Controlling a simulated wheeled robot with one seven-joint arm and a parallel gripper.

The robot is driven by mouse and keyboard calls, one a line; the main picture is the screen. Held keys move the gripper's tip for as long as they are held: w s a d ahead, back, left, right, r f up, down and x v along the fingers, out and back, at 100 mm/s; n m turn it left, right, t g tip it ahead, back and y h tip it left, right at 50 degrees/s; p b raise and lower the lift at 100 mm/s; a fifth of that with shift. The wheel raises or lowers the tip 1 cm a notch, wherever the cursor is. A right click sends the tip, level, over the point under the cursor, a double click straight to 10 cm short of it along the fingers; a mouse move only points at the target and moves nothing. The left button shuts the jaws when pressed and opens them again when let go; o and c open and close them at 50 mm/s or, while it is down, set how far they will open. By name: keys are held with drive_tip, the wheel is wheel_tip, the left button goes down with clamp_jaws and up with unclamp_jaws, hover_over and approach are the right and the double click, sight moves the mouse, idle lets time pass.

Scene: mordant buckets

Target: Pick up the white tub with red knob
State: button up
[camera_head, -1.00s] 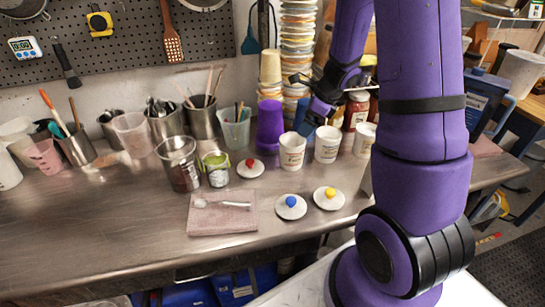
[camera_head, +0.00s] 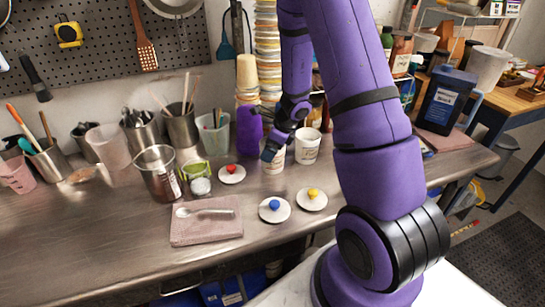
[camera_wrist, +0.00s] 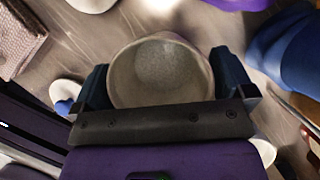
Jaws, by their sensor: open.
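A small white tub (camera_head: 273,166) stands on the metal bench, its upper part hidden by my gripper (camera_head: 270,151). In the wrist view, a round tub with a speckled grey inside (camera_wrist: 160,75) lies between the two dark fingers of my gripper (camera_wrist: 163,84). The fingers are apart, one on each side; I cannot tell whether they touch it. No knob shows on this open tub. A white lid with a red knob (camera_head: 231,173) lies on the bench just left of the tub.
A second white tub (camera_head: 307,149) stands close on the right. Lids with a blue knob (camera_head: 274,209) and a yellow knob (camera_head: 312,199) lie in front. A pink cloth (camera_head: 206,222) with a spoon lies front left.

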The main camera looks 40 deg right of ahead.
drive_tip(key=shift+w+a+f, duration=0.1)
drive_tip(key=shift+w+f, duration=0.05)
drive_tip(key=shift+f, duration=0.15)
drive_tip(key=c, duration=0.7)
